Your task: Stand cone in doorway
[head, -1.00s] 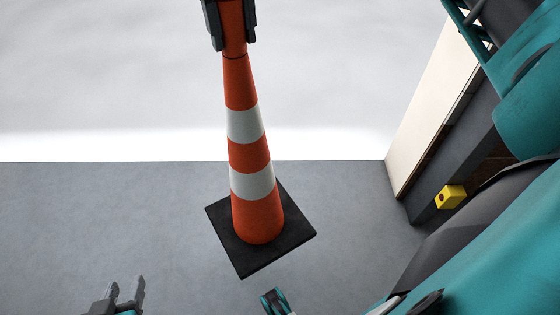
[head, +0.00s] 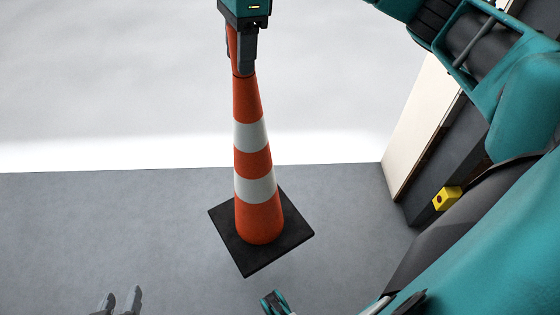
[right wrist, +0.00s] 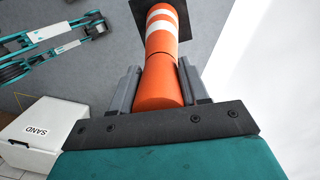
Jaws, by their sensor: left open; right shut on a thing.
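An orange and white striped cone (head: 252,160) with a black square base (head: 285,240) is in the middle of the head view, over the grey floor near its bright edge. My right gripper (head: 240,64) is shut on the cone's top. The right wrist view shows the cone (right wrist: 161,45) running away between the fingers of this gripper (right wrist: 160,85). I cannot tell whether the base touches the floor. My left gripper (head: 122,300) is open and empty at the bottom left, apart from the cone; its lower part is cut off.
A doorway side with a pale panel (head: 425,115) and a dark post (head: 425,200) stands at the right, with a yellow box (head: 447,199) on it. A white box marked SAND (right wrist: 40,135) is in the right wrist view. The floor left of the cone is clear.

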